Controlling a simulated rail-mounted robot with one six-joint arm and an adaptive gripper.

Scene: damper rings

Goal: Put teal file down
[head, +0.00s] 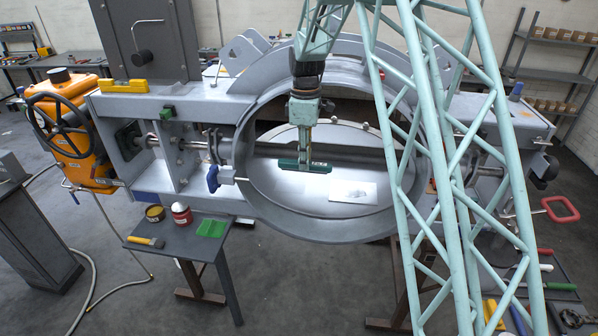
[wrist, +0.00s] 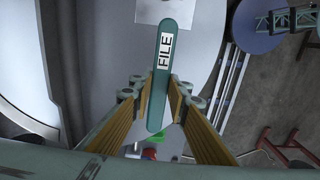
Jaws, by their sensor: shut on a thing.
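The teal file (head: 304,166) is a flat bar held level in my gripper (head: 304,158), in front of the round opening of the damper ring. In the wrist view the teal file (wrist: 162,75) carries a white label reading FILE and lies between the two finger pads of my gripper (wrist: 160,100). My gripper is shut on it. The file appears to be above the grey disc inside the ring; the exact gap below it cannot be told.
A white sheet (head: 352,192) lies on the disc (head: 290,190). A small side table (head: 190,250) at lower left holds a red-and-white can (head: 181,213), a yellow-black tin (head: 155,213), a green tray (head: 212,228) and a yellow-handled tool (head: 146,242). The ring's rim (head: 250,218) surrounds the opening.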

